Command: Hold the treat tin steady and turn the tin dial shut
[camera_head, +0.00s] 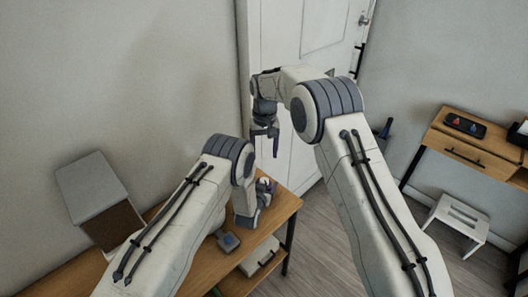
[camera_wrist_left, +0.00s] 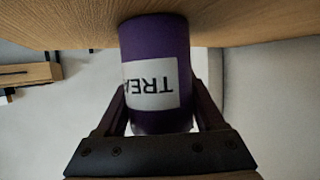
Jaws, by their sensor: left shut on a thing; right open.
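The purple treat tin (camera_wrist_left: 155,50) fills the middle of the left wrist view, which shows it upside down against the wooden table. Its white label reads "TREA". My left gripper (camera_wrist_left: 160,108) is shut on the tin, with one finger on each side. In the head view, a small part of the tin (camera_head: 267,184) shows beside my left wrist. I cannot make out the dial; the tin's top end is partly hidden by the gripper. My right gripper (camera_head: 265,143) is open and empty, pointing down in the air above the tin, clear of it.
The wooden table (camera_head: 277,213) also bears a small blue-grey object (camera_head: 228,241) and a grey-and-brown box (camera_head: 92,187) at left. A pale case (camera_head: 259,256) sits on the lower shelf. A desk (camera_head: 473,146) and white stool (camera_head: 458,219) stand at right. A white door is behind.

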